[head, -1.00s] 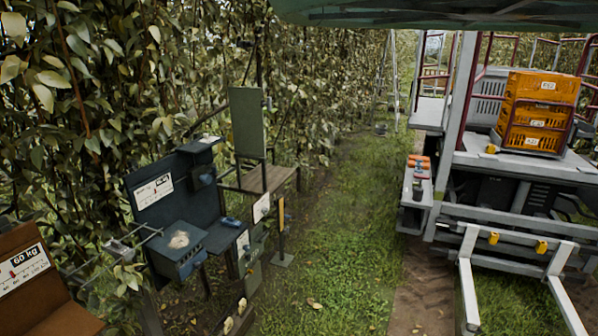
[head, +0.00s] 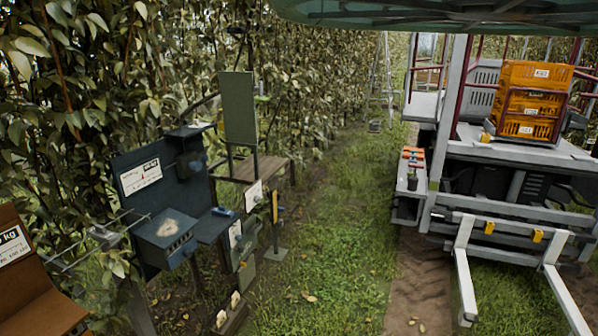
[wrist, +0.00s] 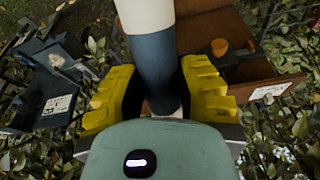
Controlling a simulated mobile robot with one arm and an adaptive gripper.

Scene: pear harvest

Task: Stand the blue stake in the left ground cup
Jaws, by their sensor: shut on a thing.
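In the wrist view my gripper (wrist: 157,100) has yellow ridged fingers on both sides of a thick rod with a white part and a dark blue band, which looks like the blue stake (wrist: 155,62). The fingers are shut on it around the blue part. Its white part runs out of the top of the picture, and a small pale end shows below the blue. My gripper and the stake do not show in the head view. I cannot make out the left ground cup for certain in either view.
A dark blue stand with a scale label (head: 140,176) and a brown bin (head: 35,290) are at the left, beside the hedge. A grey lift platform with orange crates (head: 530,100) and forks is at the right. The grass lane (head: 330,220) between is clear.

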